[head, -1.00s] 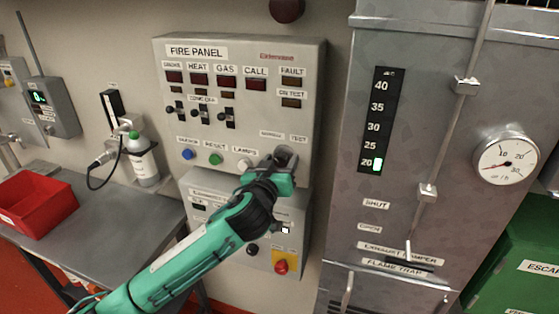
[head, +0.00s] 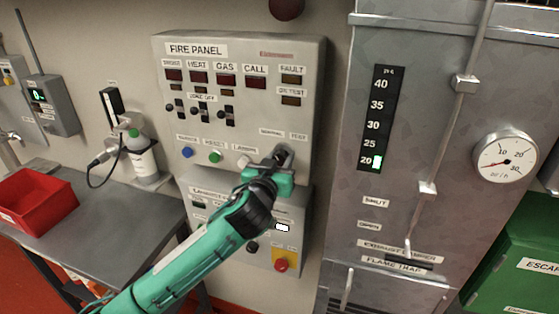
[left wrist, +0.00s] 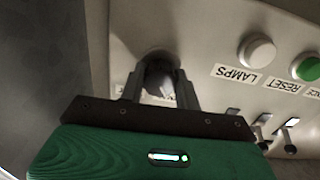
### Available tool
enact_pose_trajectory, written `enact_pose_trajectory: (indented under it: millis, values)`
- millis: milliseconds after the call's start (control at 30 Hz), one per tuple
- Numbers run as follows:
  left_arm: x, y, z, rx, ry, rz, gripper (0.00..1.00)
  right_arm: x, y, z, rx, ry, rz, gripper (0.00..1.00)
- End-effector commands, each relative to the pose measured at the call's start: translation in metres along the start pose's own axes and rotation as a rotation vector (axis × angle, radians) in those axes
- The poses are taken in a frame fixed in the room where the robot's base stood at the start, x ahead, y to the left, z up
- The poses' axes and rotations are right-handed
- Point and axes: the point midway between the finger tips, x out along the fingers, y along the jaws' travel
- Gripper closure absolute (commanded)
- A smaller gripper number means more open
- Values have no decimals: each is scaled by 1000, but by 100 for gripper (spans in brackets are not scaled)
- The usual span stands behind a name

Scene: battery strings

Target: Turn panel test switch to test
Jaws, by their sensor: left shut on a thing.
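The grey fire panel (head: 240,120) hangs on the wall in the middle of the head view. Its test switch sits at the lower right, below the labels for normal and TEST (head: 298,136). My left gripper (head: 283,155) is at that switch, its arm coming up from the lower left. In the left wrist view the two fingers are shut on the dark round switch knob (left wrist: 157,76), one on each side. The fingers and palm hide part of the knob and the label behind it, so I cannot tell its exact setting. My right gripper is not in view.
White LAMPS (head: 243,161), green RESET (head: 214,157) and blue (head: 187,152) buttons lie left of the gripper. A lower box with a red emergency knob (head: 281,265) is below. A metal cabinet (head: 420,210) stands to the right. A red bin (head: 35,203) sits on the bench.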

Motion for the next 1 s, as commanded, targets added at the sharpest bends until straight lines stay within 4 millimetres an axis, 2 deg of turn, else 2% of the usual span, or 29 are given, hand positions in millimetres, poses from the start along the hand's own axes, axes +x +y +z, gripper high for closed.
enact_pose_trajectory:
  millis: [500, 1000]
  values:
    - [0, 0, -2, 476, -3, 0, 90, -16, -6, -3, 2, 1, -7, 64]
    - [0, 0, -2, 954, -2, 0, 90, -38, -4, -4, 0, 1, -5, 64]
